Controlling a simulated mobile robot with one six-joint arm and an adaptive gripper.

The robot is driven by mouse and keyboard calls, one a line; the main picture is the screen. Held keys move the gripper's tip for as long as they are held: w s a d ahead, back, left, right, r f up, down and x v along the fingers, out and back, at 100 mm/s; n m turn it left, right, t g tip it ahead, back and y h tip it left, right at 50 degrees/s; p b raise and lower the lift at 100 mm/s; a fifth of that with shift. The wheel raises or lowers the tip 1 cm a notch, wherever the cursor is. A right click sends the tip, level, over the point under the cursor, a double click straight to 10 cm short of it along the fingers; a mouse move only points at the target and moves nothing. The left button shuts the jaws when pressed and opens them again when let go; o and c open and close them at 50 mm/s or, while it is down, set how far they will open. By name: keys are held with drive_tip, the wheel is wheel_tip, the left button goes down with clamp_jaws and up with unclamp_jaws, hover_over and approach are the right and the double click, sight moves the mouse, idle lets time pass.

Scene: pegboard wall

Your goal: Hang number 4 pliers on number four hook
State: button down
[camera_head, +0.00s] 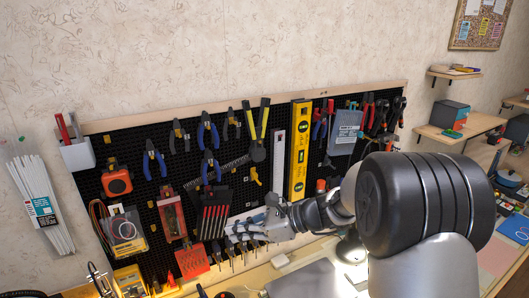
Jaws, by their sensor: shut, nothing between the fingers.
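Several pliers hang on the black pegboard (135,190). Blue-handled pliers (154,160) hang at the left, with two more blue-handled pairs, an upper (208,129) and a lower (210,166), nearer the middle. Dark-handled pliers (231,122) and large yellow-and-black-handled pliers (258,130) hang to their right. Red-handled pliers (321,119) hang right of the yellow level. I cannot read any numbers, so I cannot tell which pliers or hook is number 4. My gripper (272,210) is shut and empty in front of the lower middle of the board; its fingertips are small and hard to make out.
A yellow level (300,150) hangs upright at mid-right. Red-handled screwdrivers (214,220) and a row of hanging tools sit low on the board. The workbench (265,273) lies below, holding a yellow multimeter (130,281). Shelves (455,133) stand at the right.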

drive_tip(key=w+d+r+m+t+h+p, duration=0.1)
drive_tip(key=w+d+r+m+t+p, duration=0.2)
drive_tip(key=w+r+t, duration=0.45)
drive_tip(key=w+d+r+m+t+h+p, duration=0.15)
drive_tip(key=w+d+r+m+t, duration=0.3)
drive_tip(key=r, duration=0.65)
drive_tip(key=shift+n+g, duration=0.35)
drive_tip(key=shift+g, duration=0.15)
drive_tip(key=shift+w+d+p+x, duration=0.2)
drive_tip(key=shift+p+x, duration=0.35)
drive_tip(key=shift+x, duration=0.95)
drive_tip(key=shift+w+d+p+x, duration=0.2)
drive_tip(key=shift+p+x, duration=0.4)
drive_tip(key=shift+x, duration=0.95)
drive_tip(key=shift+w+d+p+x, duration=0.1)
drive_tip(key=shift+d+p+x, duration=0.35)
drive_tip(key=shift+x, duration=1.05)
drive_tip(key=shift+w+a+f+b, duration=0.2)
drive_tip(key=shift+f+b, duration=0.35)
drive_tip(key=shift+b, duration=0.4)
drive_tip(key=c, duration=2.3)
unclamp_jaws()
drive_tip(key=o, duration=0.4)
drive_tip(key=shift+s, duration=0.1)
